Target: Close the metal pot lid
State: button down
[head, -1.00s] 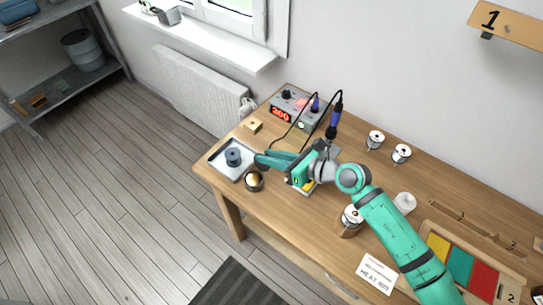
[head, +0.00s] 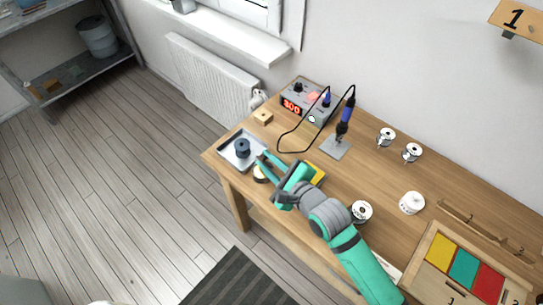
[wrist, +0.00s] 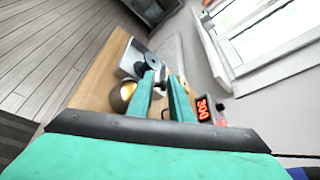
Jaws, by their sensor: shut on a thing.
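The metal pot (head: 260,174) is a small round pot with gold-coloured contents, near the table's front left edge. It is partly hidden by my gripper in the head view. In the wrist view the pot (wrist: 122,96) shows just left of my fingers, its gold inside exposed. My gripper (head: 265,161) reaches over the pot's far right side. In the wrist view my gripper (wrist: 162,80) is shut on a small grey piece (wrist: 161,73) at the fingertips. It looks like part of the lid, but most of it is hidden and its angle is unclear.
A metal tray (head: 229,157) with a dark spool (head: 242,148) stands just left of the pot. A soldering station (head: 309,101) with a cable and an iron (head: 345,122) stands behind. Solder spools stand to the right.

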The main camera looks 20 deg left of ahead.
aim_at(262, 179)
jog(key=n+t, duration=0.1)
jog(key=s+f+n, duration=0.1)
jog(key=shift+s+a+n+t, duration=0.2)
jog(key=shift+n+t, duration=0.1)
jog(key=shift+t, duration=0.1)
jog(key=shift+s+a+f+n+t, duration=0.1)
jog(key=shift+s+f+n+t, duration=0.3)
jog(key=shift+n, duration=0.4)
jog(key=shift+s+a+f+n+t, duration=0.1)
jog(key=shift+s+f+n+t, duration=0.15)
jog(key=shift+f+n, duration=0.4)
jog(key=shift+r+y, duration=0.15)
jog(key=shift+y, duration=0.15)
jog(key=c, duration=1.7)
grip_release()
jog(key=shift+s+a+f, duration=0.1)
jog(key=shift+a+f, duration=0.05)
jog(key=shift+f, duration=0.1)
jog(key=shift+r, duration=0.1)
